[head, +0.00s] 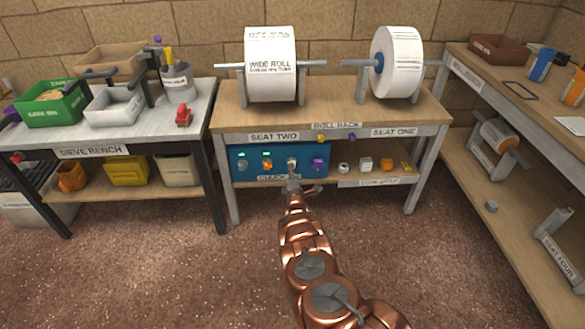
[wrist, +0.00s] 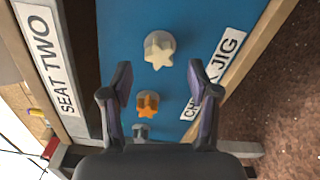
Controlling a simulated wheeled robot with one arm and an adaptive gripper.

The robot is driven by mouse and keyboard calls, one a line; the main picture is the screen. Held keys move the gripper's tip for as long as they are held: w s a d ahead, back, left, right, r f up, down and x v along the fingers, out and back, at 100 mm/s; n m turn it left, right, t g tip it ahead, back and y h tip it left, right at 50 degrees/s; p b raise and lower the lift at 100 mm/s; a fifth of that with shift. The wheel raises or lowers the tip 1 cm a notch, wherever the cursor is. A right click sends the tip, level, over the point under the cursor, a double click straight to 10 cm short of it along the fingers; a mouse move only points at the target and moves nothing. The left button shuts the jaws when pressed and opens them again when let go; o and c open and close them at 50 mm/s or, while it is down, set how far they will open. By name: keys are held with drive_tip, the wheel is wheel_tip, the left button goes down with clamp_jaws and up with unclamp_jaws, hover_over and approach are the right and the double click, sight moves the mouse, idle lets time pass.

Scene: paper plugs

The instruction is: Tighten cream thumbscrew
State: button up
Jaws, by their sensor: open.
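The cream thumbscrew (wrist: 158,48) has a star-shaped head and sits on the blue chuck jig panel (wrist: 130,20). In the head view the cream thumbscrew (head: 291,162) is third from the left in the panel's row, just above my gripper (head: 293,184). In the wrist view my gripper (wrist: 164,82) is open and empty, its two dark fingers spread apart. The cream thumbscrew shows just ahead of the fingertips, roughly centred between them; I see no contact. Its seating depth cannot be told.
An orange thumbscrew (wrist: 148,103) and a grey one (wrist: 140,131) sit in the same row. A purple thumbscrew (head: 318,164) is to the right. Green lights show above the two left ones. The rack's tabletop (head: 335,112) overhangs the panel. Several small parts lie on the shelf.

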drive_tip(key=w+b, duration=0.3)
drive_tip(key=shift+w, duration=0.4)
idle(0.4)
drive_tip(key=c, duration=1.1)
drive_tip(key=shift+c, duration=0.2)
